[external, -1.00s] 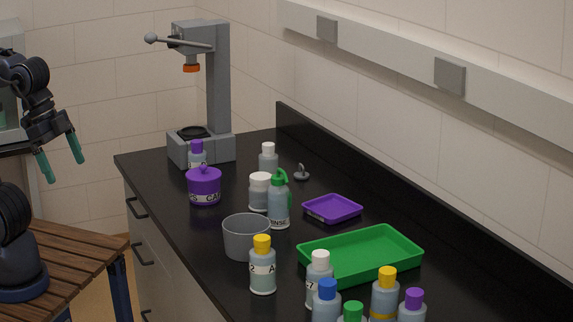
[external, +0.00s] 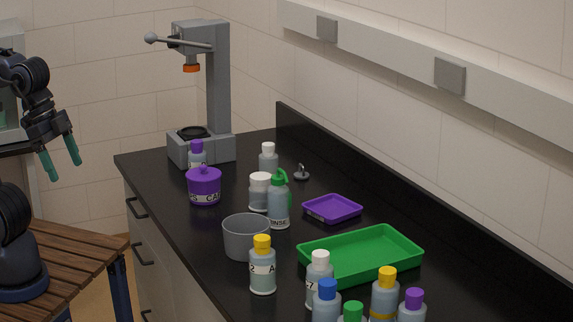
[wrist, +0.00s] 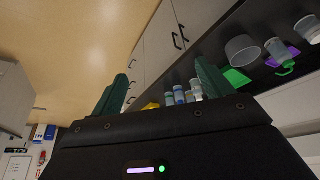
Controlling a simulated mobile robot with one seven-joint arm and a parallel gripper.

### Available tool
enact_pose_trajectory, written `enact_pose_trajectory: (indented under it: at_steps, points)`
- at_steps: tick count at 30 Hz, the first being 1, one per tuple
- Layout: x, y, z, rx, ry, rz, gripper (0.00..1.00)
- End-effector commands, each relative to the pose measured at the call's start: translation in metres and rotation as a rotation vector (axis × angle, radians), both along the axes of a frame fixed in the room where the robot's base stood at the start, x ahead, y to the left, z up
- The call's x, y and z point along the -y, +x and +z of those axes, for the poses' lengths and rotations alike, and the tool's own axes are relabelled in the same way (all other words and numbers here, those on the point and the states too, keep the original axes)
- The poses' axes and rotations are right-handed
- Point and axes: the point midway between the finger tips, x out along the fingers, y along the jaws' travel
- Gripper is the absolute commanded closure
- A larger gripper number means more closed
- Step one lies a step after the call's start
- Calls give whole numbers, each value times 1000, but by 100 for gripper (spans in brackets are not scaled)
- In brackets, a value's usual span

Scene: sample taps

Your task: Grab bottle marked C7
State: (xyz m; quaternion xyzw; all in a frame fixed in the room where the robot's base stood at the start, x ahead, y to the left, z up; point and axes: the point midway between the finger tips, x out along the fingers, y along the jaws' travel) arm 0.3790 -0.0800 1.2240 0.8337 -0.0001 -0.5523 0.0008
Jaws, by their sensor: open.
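My gripper (external: 60,160) is open and empty at the far left, well away from the bottles. Its green fingers also show spread apart in the wrist view (wrist: 162,70).
A yellow-capped bottle (external: 263,268) and a grey cup (external: 246,237) stand to the left. A green tray (external: 409,255), a yellow-capped bottle (external: 384,296) and a purple-capped bottle (external: 412,308) are to the right. A grey press (external: 218,90) stands at the back. A slatted wooden table (external: 75,257) lies below my arm.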

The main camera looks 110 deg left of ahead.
Motion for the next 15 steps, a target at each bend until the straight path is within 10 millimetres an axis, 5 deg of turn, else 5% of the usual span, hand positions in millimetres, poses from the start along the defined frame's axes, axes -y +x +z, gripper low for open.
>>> enact_pose_trajectory:
  at_steps: [10, 15]
  points:
    - [1, 5, 0, 6, -4, -1, 24]
    - [7, 40, 1, 59, -36, -3, 24]
